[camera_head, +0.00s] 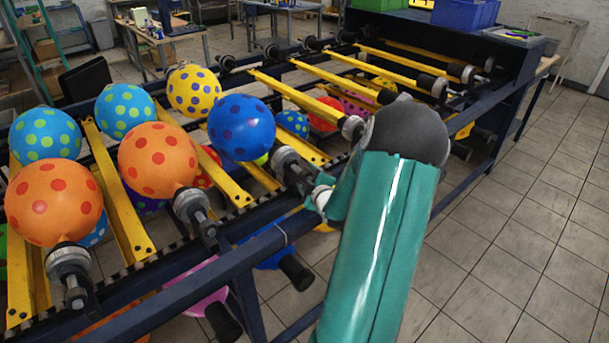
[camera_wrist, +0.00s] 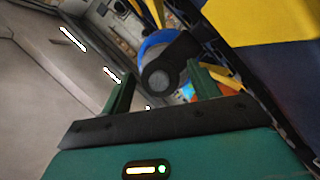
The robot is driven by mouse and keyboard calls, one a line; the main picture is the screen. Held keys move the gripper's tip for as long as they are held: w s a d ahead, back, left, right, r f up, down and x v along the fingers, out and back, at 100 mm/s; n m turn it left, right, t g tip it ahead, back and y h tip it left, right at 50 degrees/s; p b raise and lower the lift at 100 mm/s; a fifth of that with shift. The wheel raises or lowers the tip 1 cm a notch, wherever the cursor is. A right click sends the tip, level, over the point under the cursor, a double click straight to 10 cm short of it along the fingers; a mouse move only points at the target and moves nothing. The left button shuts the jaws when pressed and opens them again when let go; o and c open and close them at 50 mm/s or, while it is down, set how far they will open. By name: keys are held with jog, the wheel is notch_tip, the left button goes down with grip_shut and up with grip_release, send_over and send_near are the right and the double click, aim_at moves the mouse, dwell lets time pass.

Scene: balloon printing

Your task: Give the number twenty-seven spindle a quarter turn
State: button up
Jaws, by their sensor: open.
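My open gripper (camera_wrist: 158,84) shows its two dark green fingers in the wrist view. A black spindle end (camera_wrist: 160,74) with a grey round face lies ahead, between the fingertips in the picture. I cannot tell whether the fingers reach around it. A blue balloon (camera_wrist: 155,42) is behind it. No number twenty-seven is legible on any spindle.
Orange dotted balloons (camera_head: 158,160) sit on neighbouring spindles (camera_head: 192,207) to the left. Yellow bars (camera_head: 120,205) cross the dark blue machine frame (camera_head: 215,262). Empty spindles continue toward the back right. The tiled floor (camera_head: 510,240) at right is clear.

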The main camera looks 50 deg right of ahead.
aim_at(289, 164)
jog(key=shift+x, duration=1.65)
jog(key=c, duration=1)
jog(key=m+y, duration=0.2)
jog(key=m, duration=0.1)
jog(key=shift+f, duration=0.15)
jog(key=m+y, duration=0.2)
jog(key=m, duration=0.1)
jog(key=shift+a+m, duration=0.2)
jog(key=shift+m, duration=0.1)
jog(key=m+y, duration=0.2)
jog(key=m, duration=0.1)
jog(key=shift+w+a+f+y, duration=0.1)
jog(key=shift+a+y, duration=0.1)
jog(key=shift+y, duration=0.1)
jog(key=shift+a+m+t+y, duration=0.15)
jog(key=shift+m+t+y, duration=0.5)
jog(key=shift+m, duration=0.75)
